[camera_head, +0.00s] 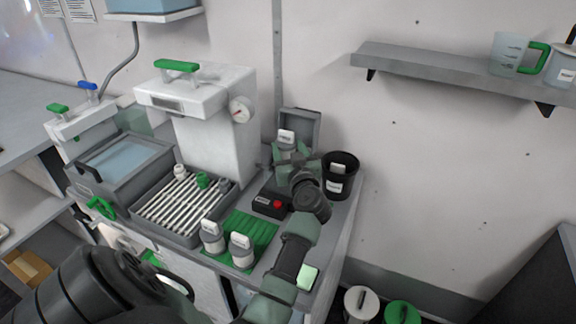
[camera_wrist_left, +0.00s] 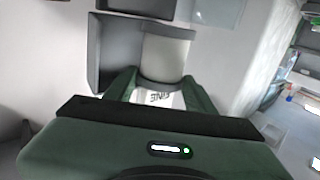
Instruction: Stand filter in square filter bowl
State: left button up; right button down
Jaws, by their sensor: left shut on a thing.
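My left gripper (camera_head: 290,152) is shut on a pale cylindrical filter with a grey band and a white label (camera_head: 286,137). In the left wrist view the filter (camera_wrist_left: 166,55) stands out between the two green fingers (camera_wrist_left: 160,95), and its label reads "FINE" upside down. The grey square filter bowl (camera_head: 313,123) is at the back of the bench by the wall. In the wrist view the bowl (camera_wrist_left: 103,50) shows behind and left of the filter. The filter overlaps the bowl in both views; I cannot tell whether it is inside. My right gripper is not in view.
A black bin (camera_head: 340,177) stands right of the gripper. A black box with a red button (camera_head: 270,203) is in front. Two labelled jars (camera_head: 212,238) stand on a green mat (camera_head: 255,228). A slatted rack (camera_head: 150,214) and a white machine (camera_head: 215,125) are to the left.

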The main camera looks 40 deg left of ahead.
pick_arm(q)
notch_tip(320, 180, down, 4)
jog(key=shift+f+b, duration=0.15)
jog(key=shift+b, duration=0.5)
jog(key=shift+f, duration=0.2)
jog(key=shift+f, duration=0.55)
jog(key=o, duration=1.4)
